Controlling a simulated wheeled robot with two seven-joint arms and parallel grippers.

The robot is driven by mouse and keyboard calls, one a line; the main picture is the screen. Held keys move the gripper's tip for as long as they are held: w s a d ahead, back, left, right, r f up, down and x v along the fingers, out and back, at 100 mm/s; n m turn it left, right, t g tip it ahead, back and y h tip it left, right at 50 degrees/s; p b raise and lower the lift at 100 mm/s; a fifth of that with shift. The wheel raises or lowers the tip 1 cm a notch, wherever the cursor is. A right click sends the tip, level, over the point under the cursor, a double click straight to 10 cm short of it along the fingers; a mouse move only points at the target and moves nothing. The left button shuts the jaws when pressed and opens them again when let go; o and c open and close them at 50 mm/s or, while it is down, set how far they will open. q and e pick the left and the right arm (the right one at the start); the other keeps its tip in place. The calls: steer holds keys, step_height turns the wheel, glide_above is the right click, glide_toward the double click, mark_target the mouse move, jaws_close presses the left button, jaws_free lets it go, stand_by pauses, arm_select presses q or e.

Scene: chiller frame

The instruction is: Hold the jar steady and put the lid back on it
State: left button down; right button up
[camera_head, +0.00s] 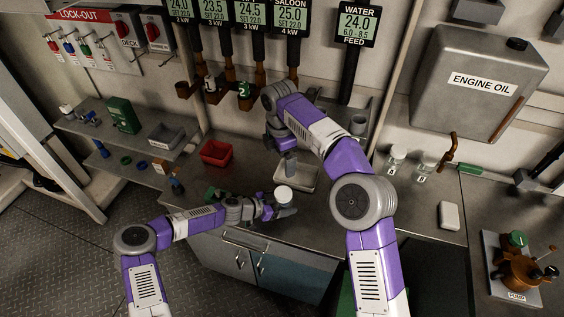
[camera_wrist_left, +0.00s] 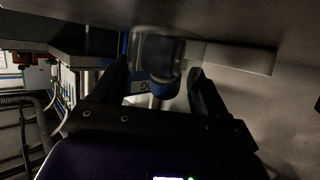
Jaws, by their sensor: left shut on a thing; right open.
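My left gripper (camera_head: 272,211) is low over the front of the counter, shut on a jar with a pale round top (camera_head: 284,193). In the left wrist view the jar (camera_wrist_left: 158,60) is dark and blurred between the two fingers (camera_wrist_left: 160,90). I cannot tell whether the pale top is the lid or the jar's mouth.
A red bin (camera_head: 215,153) and a grey bin (camera_head: 166,136) stand to the left. Glass jars marked A (camera_head: 396,160) and B (camera_head: 425,168) stand at the right, near a white block (camera_head: 449,216). An engine oil tank (camera_head: 478,82) hangs above. A pump (camera_head: 520,268) sits far right.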

arm_select(q)
jaws_free()
steer(key=shift+v, duration=3.85)
steer(key=shift+d, duration=0.1)
